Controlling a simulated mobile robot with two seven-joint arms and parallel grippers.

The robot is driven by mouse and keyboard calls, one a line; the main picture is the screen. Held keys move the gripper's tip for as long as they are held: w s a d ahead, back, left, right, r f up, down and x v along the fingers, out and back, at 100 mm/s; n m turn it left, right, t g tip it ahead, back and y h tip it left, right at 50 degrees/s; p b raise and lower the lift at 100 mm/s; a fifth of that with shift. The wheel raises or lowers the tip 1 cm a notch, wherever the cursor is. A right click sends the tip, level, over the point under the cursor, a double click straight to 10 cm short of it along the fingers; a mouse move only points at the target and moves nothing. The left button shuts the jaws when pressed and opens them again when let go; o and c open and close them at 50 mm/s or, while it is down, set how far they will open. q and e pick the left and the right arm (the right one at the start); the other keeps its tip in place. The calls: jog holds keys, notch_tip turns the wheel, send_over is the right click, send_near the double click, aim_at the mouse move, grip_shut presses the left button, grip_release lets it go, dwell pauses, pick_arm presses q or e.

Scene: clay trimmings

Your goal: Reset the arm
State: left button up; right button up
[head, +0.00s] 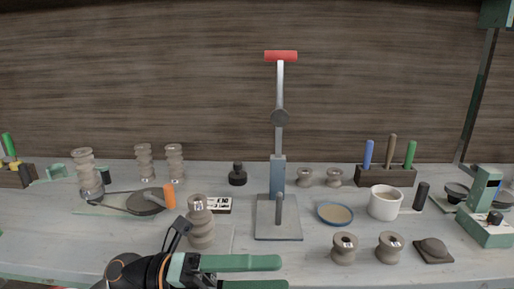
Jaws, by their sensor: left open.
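A lever press stands in the middle of the bench, with a grey base plate (278,230) and a blue-grey column (277,178). My right gripper is not in view.
A clay-coloured spool stack (200,225) stands just behind my left gripper. Spools (344,248) (389,247), a blue-rimmed dish (335,213) and a white cup (385,203) are to the right. A tool block (386,177) stands behind. Several spool stacks stand at left.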

pick_arm(q)
jog(key=w+a+f+n+t+y, duration=0.35)
jog(key=f+n+t, duration=0.3)
jog(key=n, duration=0.35)
jog(key=w+a+f+n+t+y, duration=0.2)
jog(key=a+f+n+t+y, duration=0.35)
jog(key=n, duration=0.55)
jog(key=w+a+f+n+t+y, duration=0.2)
jog(key=w+f+n+t, duration=0.1)
jog(key=f+n+t, duration=0.6)
jog(key=s+a+f+n+g+y, duration=0.25)
jog(key=s+f+n+g, duration=0.25)
jog(key=s+f, duration=0.4)
jog(key=s+a+f+n+g+y, duration=0.1)
jog(key=s+f+n+g+y, duration=0.3)
jog(key=s+f, duration=0.5)
jog(key=a+r+g+p, duration=0.1)
jog(key=a+r+p, duration=0.2)
jog(key=r+p, duration=0.4)
jog(key=p, duration=0.6)
jog(key=shift+w+r+n, duration=0.25)
jog(key=shift+w+n, duration=0.05)
jog(key=shift+w, duration=0.1)
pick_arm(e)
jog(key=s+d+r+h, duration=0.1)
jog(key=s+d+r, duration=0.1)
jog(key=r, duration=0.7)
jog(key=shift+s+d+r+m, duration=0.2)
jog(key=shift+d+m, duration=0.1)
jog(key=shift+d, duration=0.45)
